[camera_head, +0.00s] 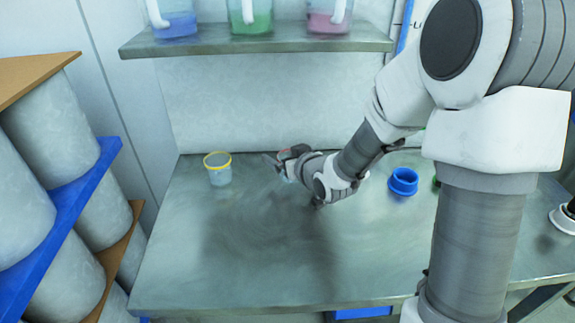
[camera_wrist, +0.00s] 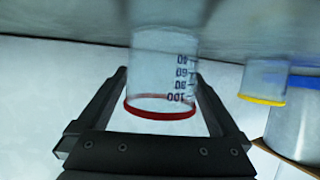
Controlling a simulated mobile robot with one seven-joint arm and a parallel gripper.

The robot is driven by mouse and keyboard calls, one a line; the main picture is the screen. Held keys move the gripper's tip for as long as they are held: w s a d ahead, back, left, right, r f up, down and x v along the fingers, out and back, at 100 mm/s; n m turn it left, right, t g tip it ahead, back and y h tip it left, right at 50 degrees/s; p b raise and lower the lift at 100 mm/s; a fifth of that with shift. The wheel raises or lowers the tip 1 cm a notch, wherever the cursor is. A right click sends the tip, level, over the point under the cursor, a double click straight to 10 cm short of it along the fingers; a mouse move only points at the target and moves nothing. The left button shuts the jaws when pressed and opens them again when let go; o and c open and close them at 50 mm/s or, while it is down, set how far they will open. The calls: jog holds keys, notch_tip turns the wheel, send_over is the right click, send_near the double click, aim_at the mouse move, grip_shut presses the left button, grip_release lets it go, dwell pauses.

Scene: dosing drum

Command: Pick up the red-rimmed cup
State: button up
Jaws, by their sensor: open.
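The red-rimmed cup is a clear measuring cup with dark graduation marks. In the wrist view the cup (camera_wrist: 160,65) shows upside down, its red rim towards the bottom of the picture, between the two fingers of my gripper (camera_wrist: 158,78). The fingers are open, one on each side of the cup; I cannot tell whether either touches it. In the head view my gripper (camera_head: 279,160) is low over the bench, towards its back, and hides most of the cup.
A yellow-rimmed cup (camera_head: 218,170) stands left of my gripper. A blue vessel (camera_head: 403,183) stands to the right on the metal bench (camera_head: 240,270). A shelf (camera_head: 270,43) with several coloured containers hangs above. Stacked drums (camera_head: 50,125) line the left. The bench front is clear.

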jog(key=shift+c, duration=0.3)
jog(key=c, duration=1.2)
jog(key=shift+c, duration=0.3)
